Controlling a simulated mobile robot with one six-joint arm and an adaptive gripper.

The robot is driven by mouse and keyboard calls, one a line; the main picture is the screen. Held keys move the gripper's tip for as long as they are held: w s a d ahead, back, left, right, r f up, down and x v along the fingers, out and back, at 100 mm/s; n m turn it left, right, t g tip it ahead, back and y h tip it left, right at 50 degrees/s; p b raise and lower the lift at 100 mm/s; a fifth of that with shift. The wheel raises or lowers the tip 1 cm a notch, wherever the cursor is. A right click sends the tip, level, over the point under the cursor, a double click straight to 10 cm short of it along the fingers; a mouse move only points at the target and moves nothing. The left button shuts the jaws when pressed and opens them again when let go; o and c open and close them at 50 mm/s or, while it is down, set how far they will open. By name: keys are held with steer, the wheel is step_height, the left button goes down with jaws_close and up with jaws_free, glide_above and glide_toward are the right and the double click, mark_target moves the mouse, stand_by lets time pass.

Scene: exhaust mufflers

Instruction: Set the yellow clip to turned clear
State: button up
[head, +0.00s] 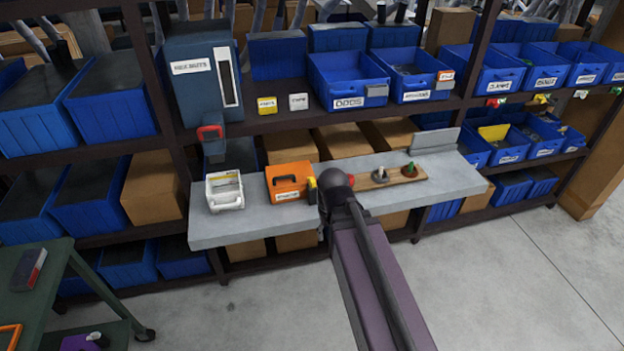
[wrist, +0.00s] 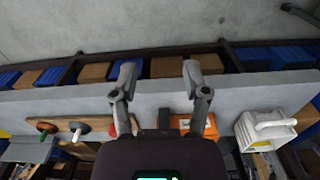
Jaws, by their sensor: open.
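A small yellow clip (head: 542,98) is on the front edge of the upper shelf at the right in the head view, below the small blue bins. Its exact turn is too small to tell.
The grey bench (head: 226,228) holds a white caddy (head: 225,192), an orange case (head: 288,182) and a wooden board (head: 400,177) with knobs. Blue bins (head: 346,79) line the shelves. A dark upright (head: 477,50) stands between my gripper and the clips. Floor at right is clear.

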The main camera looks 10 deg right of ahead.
step_height(320, 180, up, 12)
steer(key=f+p, duration=0.1)
steer(key=p, duration=1)
glide_above(312, 179)
steer(key=shift+s+r+n, duration=0.1)
steer(key=shift+r+n, duration=0.1)
steer(key=shift+n, duration=0.1)
steer(key=shift+d+f, duration=0.1)
steer(key=shift+f, duration=0.1)
step_height(312, 179, down, 13)
steer(key=b, duration=1.3)
steer(key=shift+f+b, duration=0.2)
steer(key=shift+b, duration=0.2)
jaws_close()
